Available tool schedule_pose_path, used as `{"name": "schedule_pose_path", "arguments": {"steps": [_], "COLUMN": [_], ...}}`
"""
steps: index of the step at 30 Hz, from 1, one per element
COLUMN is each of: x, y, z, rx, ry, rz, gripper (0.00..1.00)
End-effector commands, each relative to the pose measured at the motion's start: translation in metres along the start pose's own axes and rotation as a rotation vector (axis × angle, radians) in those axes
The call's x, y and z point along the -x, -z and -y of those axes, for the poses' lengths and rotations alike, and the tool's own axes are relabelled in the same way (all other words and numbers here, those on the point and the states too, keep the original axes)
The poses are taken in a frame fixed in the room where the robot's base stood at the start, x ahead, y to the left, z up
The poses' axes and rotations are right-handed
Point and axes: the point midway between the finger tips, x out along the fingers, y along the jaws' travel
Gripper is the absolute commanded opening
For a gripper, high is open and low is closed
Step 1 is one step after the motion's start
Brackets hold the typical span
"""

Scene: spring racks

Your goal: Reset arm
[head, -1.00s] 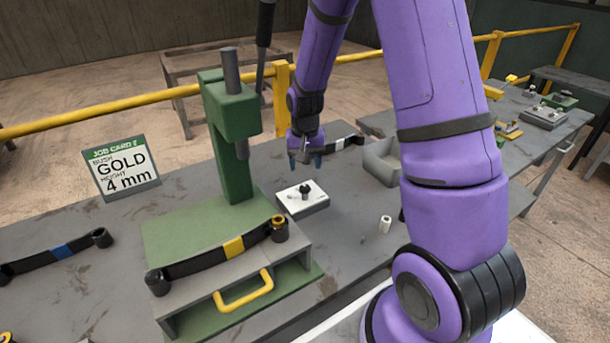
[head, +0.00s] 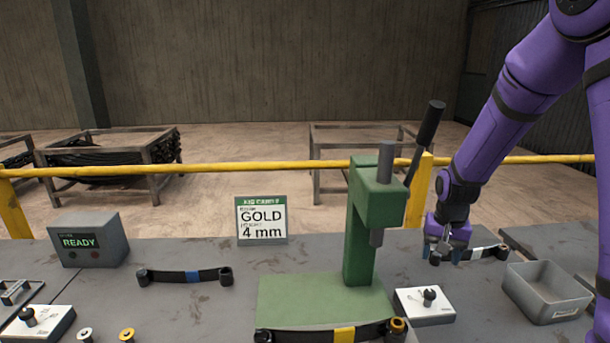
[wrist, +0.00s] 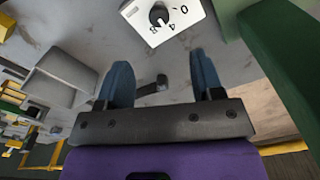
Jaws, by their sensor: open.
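My purple arm reaches in from the right in the head view. My gripper (head: 446,254) is above the bench, to the right of the green press (head: 360,225). In the wrist view its two blue fingers (wrist: 165,85) are spread apart with nothing held between them. A white dial box with a black knob (head: 425,305) stands below and left of the gripper. It also shows in the wrist view (wrist: 150,32). A leaf spring with a white band (head: 478,254) lies on the bench behind the gripper, partly hidden by it.
A grey bin (head: 545,292) stands right of the dial box. A yellow-banded spring (head: 345,335) lies at the press base. A blue-banded spring (head: 185,276), a job card (head: 262,220) reading GOLD 4 mm and a READY box (head: 88,240) are left. A yellow rail (head: 270,167) runs behind.

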Motion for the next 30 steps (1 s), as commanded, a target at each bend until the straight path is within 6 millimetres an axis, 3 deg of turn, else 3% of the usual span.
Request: {"name": "schedule_pose_path", "arguments": {"steps": [6,15,21,30], "x": [0.068,0.148,0.190,0.234], "y": [-0.027,-0.081,-0.124,-0.193], "z": [0.003,-0.001,-0.008,-0.025], "rx": [0.066,0.166,0.232,0.329], "ry": [0.026,0.055,0.071,0.089], "rz": [-0.072,-0.170,-0.236,-0.338], "gripper": [0.61,0.61,0.61,0.61]}}
